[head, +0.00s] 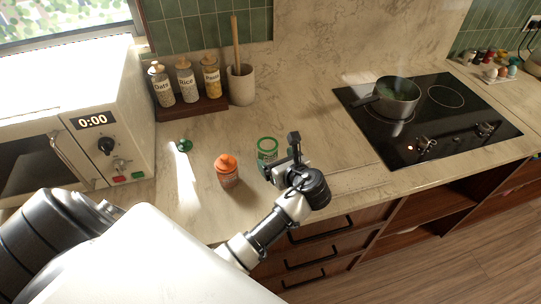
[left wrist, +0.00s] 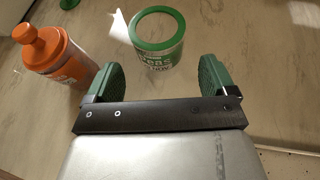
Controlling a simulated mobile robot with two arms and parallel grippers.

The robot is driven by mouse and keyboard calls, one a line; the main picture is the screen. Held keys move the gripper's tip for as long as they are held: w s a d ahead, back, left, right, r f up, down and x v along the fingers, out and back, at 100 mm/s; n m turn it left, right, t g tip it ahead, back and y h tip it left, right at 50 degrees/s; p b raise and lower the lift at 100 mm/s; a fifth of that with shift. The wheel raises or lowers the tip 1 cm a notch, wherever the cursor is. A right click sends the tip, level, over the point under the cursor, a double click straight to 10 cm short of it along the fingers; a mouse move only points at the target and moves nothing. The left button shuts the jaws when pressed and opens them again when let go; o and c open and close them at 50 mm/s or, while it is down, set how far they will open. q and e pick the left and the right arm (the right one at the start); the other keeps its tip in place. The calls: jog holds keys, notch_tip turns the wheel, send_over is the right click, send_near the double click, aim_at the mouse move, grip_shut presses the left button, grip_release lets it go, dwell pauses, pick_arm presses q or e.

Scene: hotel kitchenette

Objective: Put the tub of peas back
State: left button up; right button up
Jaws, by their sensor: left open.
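The tub of peas (head: 267,152) stands upright on the counter, a clear container with a green rim and green lettering. It also shows in the left wrist view (left wrist: 158,42), just beyond my fingers and roughly centred between them. My left gripper (head: 280,158) is open and empty, close to the tub on its right side in the head view. Its two green-padded fingers show spread apart in the left wrist view (left wrist: 154,72). I cannot tell whether the tub is covered inside its rim. My right gripper is not in view.
An orange-capped bottle (head: 227,170) stands close left of the tub. A small green object (head: 184,145) lies farther left. A dark wooden rack (head: 190,108) holds the Oats, Rice and Pasta jars, beside a utensil crock (head: 241,85). A pot (head: 395,97) steams on the hob.

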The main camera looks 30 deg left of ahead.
pick_arm(q)
jog(key=v, duration=0.6)
jog(key=shift+s+d+r, duration=0.15)
jog(key=shift+s+d, duration=0.05)
jog(key=shift+d, duration=0.1)
